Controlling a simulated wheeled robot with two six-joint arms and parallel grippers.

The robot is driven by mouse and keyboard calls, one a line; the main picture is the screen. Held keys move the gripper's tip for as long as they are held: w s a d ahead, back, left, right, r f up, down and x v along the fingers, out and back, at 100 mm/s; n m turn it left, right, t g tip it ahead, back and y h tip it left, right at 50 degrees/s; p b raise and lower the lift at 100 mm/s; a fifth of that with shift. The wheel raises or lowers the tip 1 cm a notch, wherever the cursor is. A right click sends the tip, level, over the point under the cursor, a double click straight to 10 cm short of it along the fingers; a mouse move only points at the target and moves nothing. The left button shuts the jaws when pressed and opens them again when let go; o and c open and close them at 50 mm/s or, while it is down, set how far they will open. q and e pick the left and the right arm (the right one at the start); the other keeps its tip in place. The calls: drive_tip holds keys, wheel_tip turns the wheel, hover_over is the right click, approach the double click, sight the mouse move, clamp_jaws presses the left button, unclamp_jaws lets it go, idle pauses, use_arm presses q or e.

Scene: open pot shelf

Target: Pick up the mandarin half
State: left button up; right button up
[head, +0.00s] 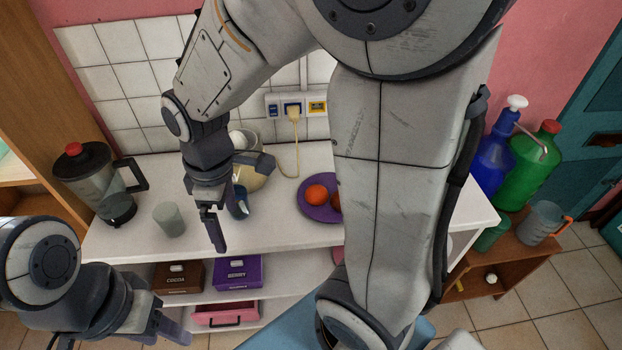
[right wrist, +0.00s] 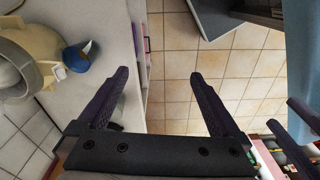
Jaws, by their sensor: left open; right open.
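Two orange-red round fruits lie on a purple plate (head: 312,212) on the white counter in the head view. The left one (head: 316,194) shows clearly. The other (head: 335,202) is partly hidden behind my right arm, and I cannot tell which is the mandarin half. My right gripper (head: 240,205) is open and empty, left of the plate and apart from it. In the right wrist view my right gripper (right wrist: 158,78) has floor between its fingers, and no fruit shows. My left gripper (head: 168,330) is open at the lower left, low in front of the shelf.
A blender (head: 92,185), a grey cup (head: 168,219) and a dark blue cup (head: 239,203) stand on the counter (head: 280,235). A beige vessel (right wrist: 22,62) is beside the blue cup. Cocoa (head: 178,277) and berry (head: 237,274) boxes sit below. Blue and green bottles (head: 528,165) stand right.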

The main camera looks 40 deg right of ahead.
drive_tip(key=w+d+f+n, duration=0.1)
drive_tip(key=w+d, duration=0.4)
drive_tip(key=d, duration=0.1)
drive_tip(key=n+p, duration=0.2)
drive_tip(key=n, duration=0.2)
hover_over(316, 188)
drive_tip(key=shift+h, duration=0.3)
drive_tip(key=f, duration=1.1)
drive_tip(key=shift+s+d, duration=0.1)
drive_tip(key=shift+s, duration=0.25)
drive_tip(key=shift+f, duration=0.6)
drive_tip(key=f, duration=0.1)
drive_tip(key=f+p, duration=0.1)
drive_tip(key=f, duration=0.2)
drive_tip(key=shift+w, duration=0.25)
drive_tip(key=shift+f, duration=0.55)
drive_tip(key=c, duration=1.2)
